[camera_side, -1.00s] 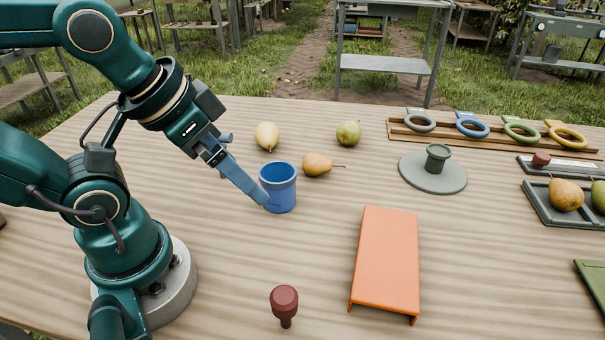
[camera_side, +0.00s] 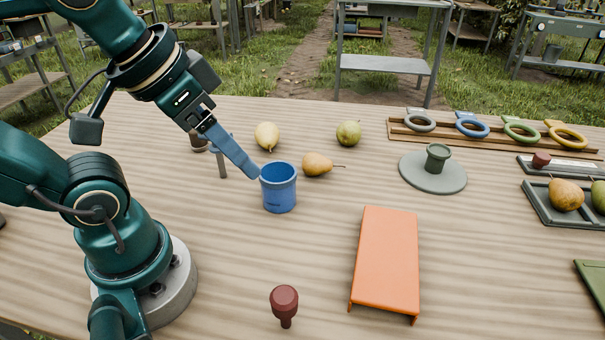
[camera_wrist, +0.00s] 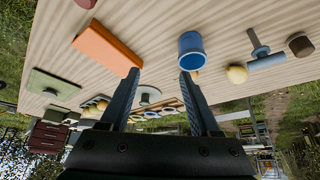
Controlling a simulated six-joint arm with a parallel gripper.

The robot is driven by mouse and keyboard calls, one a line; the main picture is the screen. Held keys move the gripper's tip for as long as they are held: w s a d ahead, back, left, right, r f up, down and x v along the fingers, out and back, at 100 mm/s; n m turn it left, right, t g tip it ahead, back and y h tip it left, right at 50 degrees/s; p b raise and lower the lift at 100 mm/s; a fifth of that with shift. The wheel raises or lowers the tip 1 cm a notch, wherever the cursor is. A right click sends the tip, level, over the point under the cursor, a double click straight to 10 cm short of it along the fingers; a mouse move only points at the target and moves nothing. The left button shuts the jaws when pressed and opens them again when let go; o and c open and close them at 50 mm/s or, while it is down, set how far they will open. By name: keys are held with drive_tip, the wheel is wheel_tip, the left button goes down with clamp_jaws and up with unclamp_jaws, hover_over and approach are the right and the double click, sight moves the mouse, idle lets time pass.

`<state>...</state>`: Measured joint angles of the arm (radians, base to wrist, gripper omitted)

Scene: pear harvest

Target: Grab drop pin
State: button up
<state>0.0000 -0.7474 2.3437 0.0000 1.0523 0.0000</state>
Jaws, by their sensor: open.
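A T-shaped pin (camera_side: 222,165) with a grey shaft and blue crossbar stands behind my gripper, left of the blue cup, partly hidden. It also shows at the upper right of the wrist view (camera_wrist: 254,40). A dark red knobbed peg (camera_side: 285,304) stands at the table's front. I cannot tell for sure which one is the drop pin. My gripper (camera_side: 253,173) is open and empty, above the table, its fingertips seen beside the cup's left rim. In the wrist view its fingers (camera_wrist: 160,73) are spread, with both pins outside them.
The blue cup (camera_side: 279,190) is close to my fingers. Pears (camera_side: 317,165) lie behind it. An orange bridge-shaped block (camera_side: 387,262) stands at front right, and a grey disc with a green post (camera_side: 455,180) behind it. The front centre is mostly clear.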

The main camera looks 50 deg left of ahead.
wheel_tip(320, 180, up, 2)
drive_tip(key=m+g+y, duration=0.8)
drive_tip(key=g+y, duration=0.3)
drive_tip(key=g, duration=0.3)
hover_over(204, 139)
drive_tip(key=w+d, duration=0.2)
drive_tip(key=w, duration=0.1)
wheel_tip(204, 139, down, 12)
drive_tip(key=shift+f, duration=0.2)
drive_tip(key=shift+x, duration=2.4)
clamp_jaws()
